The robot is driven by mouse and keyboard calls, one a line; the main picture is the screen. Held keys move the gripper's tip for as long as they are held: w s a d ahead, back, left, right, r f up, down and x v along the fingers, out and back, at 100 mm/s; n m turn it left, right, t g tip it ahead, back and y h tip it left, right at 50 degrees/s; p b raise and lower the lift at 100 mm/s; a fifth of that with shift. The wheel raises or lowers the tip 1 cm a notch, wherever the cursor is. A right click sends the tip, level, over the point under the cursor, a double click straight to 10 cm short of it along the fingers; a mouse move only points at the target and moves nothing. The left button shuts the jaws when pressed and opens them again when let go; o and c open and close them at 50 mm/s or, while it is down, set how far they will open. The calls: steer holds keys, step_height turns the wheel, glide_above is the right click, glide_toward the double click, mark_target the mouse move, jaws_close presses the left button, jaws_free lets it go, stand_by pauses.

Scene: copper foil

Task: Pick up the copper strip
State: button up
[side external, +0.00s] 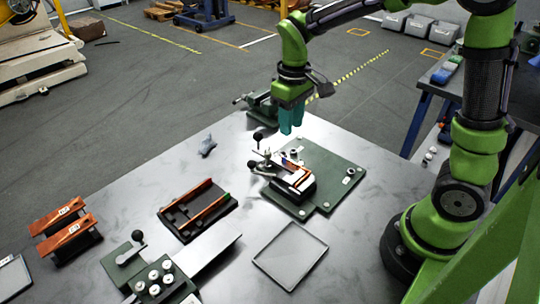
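My gripper (291,128), with teal fingers, points down above the table, over the back of a clamp fixture (300,190) on a green plate. The fingers look close together, but the gap between them is unclear. Nothing visible hangs from them. Copper-coloured strips show in several places: in a black tray (174,221) lies a long strip (208,211) with a green end. Two labelled copper pieces (62,228) rest on a dark stand at the left. A small copper edge (305,171) shows at the clamp fixture, partly hidden by its parts. I cannot tell which strip is meant.
The grey metal table (345,265) has a flat grey tray (290,255) at the front. A green block with several white knobs (160,277) and a black-knobbed lever stand at front left. A vise (258,103) sits at the back edge.

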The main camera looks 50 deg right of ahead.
glide_above(290, 161)
step_height(290, 161, down, 6)
steer(key=shift+a+f, duration=0.1)
steer(key=shift+f, duration=0.05)
step_height(290, 161, down, 5)
steer(key=shift+f, duration=0.1)
jaws_close()
steer(key=shift+d, duration=0.2)
stand_by(1.3)
